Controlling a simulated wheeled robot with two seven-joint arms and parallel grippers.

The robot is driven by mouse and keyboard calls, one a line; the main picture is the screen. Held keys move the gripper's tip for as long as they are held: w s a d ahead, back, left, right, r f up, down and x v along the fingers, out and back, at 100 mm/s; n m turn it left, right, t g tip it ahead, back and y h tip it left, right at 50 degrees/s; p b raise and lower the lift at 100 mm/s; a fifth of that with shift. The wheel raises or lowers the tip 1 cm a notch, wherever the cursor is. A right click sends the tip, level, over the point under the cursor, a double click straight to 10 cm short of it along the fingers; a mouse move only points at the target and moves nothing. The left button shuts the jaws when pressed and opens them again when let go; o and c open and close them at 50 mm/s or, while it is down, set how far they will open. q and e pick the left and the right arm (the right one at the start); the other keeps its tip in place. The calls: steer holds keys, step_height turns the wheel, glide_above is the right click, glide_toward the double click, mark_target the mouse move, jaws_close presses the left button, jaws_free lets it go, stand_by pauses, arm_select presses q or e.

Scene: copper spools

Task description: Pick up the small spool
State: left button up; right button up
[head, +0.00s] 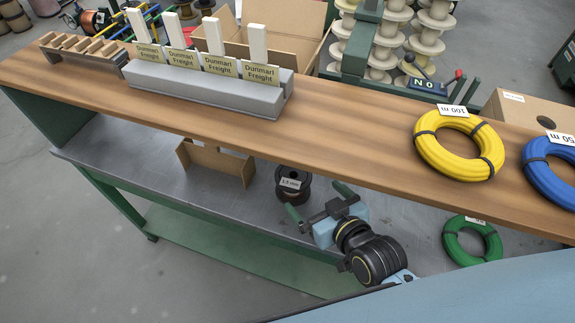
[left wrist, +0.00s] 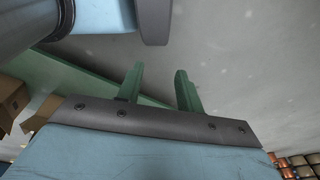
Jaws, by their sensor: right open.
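The small spool (head: 292,186) is dark with a white label, and stands on the grey lower shelf of the bench in the head view. My right gripper (head: 317,200) is open, its green fingers apart. One fingertip is just in front of the spool and the other is to its right; I cannot tell whether either touches it. Nothing is held between them. My left gripper shows only in the left wrist view (left wrist: 159,70). Its green fingers are apart and empty, with grey floor beyond; the spool is not in that view.
The wooden upper shelf (head: 330,125) overhangs the grey lower shelf (head: 130,150). A cardboard piece (head: 216,160) stands left of the spool. A green coil (head: 472,240) lies to the right. Above are a yellow coil (head: 459,147), a blue coil (head: 550,165) and a grey card holder (head: 205,85).

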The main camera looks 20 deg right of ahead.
mark_target(296, 179)
steer(key=b+x, duration=0.1)
steer(key=x, duration=0.6)
steer(key=shift+a, duration=0.1)
steer(key=shift+w+f, duration=0.4)
steer(key=shift+w, duration=0.1)
steer(key=x, duration=0.3)
steer(key=shift+w+f+b, duration=0.25)
steer(key=shift+f+b, duration=0.1)
steer(key=shift+b, duration=0.05)
steer(key=shift+w+f, duration=0.1)
steer(key=shift+w, duration=0.15)
steer(key=c, duration=1.2)
arm_select(q)
steer(key=shift+g, duration=0.4)
steer(key=s, duration=0.1)
steer(key=s+f, duration=0.1)
steer(key=s, duration=0.1)
steer(key=s+f, duration=0.1)
steer(key=s, duration=0.1)
steer(key=shift+a, duration=0.1)
arm_select(e)
steer(key=shift+w, duration=0.1)
steer(key=shift+c, duration=0.7)
